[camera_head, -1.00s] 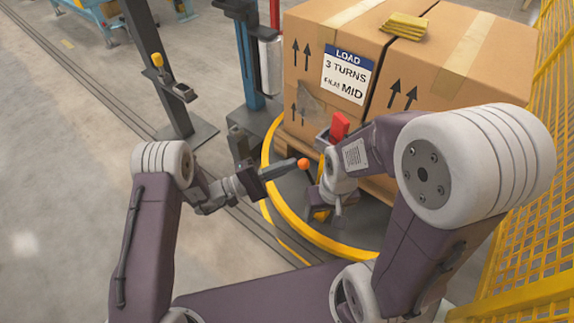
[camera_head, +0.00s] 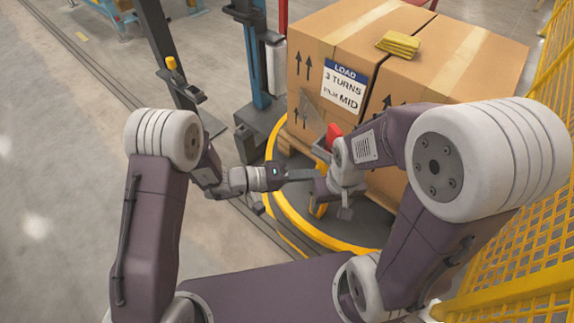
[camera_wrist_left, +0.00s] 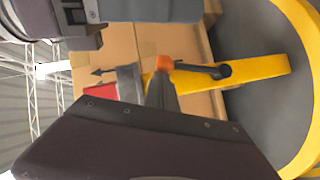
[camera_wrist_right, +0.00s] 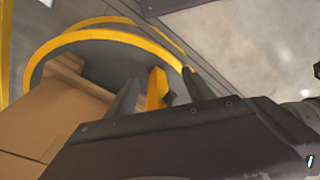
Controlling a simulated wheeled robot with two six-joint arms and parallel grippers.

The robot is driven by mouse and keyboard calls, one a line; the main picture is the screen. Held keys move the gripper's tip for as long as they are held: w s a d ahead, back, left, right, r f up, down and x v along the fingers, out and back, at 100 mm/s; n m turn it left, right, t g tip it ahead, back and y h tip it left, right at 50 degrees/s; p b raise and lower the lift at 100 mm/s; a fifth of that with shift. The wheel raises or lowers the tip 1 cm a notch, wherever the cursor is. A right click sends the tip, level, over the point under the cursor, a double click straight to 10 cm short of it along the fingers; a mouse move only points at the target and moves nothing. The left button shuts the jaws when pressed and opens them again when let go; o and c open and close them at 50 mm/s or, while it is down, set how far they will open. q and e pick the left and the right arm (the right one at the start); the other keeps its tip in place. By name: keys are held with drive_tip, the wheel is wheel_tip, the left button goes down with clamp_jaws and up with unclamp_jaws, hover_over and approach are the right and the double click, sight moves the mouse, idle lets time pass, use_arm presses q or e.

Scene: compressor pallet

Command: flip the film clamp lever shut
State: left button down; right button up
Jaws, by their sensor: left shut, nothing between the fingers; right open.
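The film clamp lever (camera_wrist_left: 200,70) is dark with an orange knob (camera_wrist_left: 164,62). In the left wrist view it lies along the yellow clamp arm (camera_wrist_left: 262,67), knob toward the boxes. The knob is hidden in the head view. My left gripper (camera_head: 318,174) is shut and empty; in its wrist view its fingertips (camera_wrist_left: 162,78) are right at the knob, and I cannot tell whether they touch. My right gripper (camera_wrist_right: 160,88) is open, with the yellow clamp arm (camera_wrist_right: 156,88) showing beyond and between its fingers; nothing is held.
Large cardboard boxes (camera_head: 440,50) stand on a pallet on the yellow-rimmed turntable (camera_head: 325,238). A red part (camera_head: 333,132) sits by the box corner. A blue mast (camera_head: 257,60) with a film roll stands behind, left. Yellow mesh fencing (camera_head: 520,245) closes the right side. Floor at left is clear.

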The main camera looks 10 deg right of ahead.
use_arm(q)
drive_tip(key=shift+s+d+f+m+t+y+b, duration=0.1)
drive_tip(key=shift+s+d+m+t+y+b, duration=0.1)
drive_tip(key=shift+s+d+m+y+b, duration=0.35)
drive_tip(key=shift+s+d+f+m+t+y+b, duration=0.2)
drive_tip(key=shift+s+d+b, duration=0.4)
drive_tip(key=shift+s+b, duration=0.4)
use_arm(e)
drive_tip(key=shift+f, duration=1.8)
use_arm(q)
drive_tip(key=shift+r, duration=0.15)
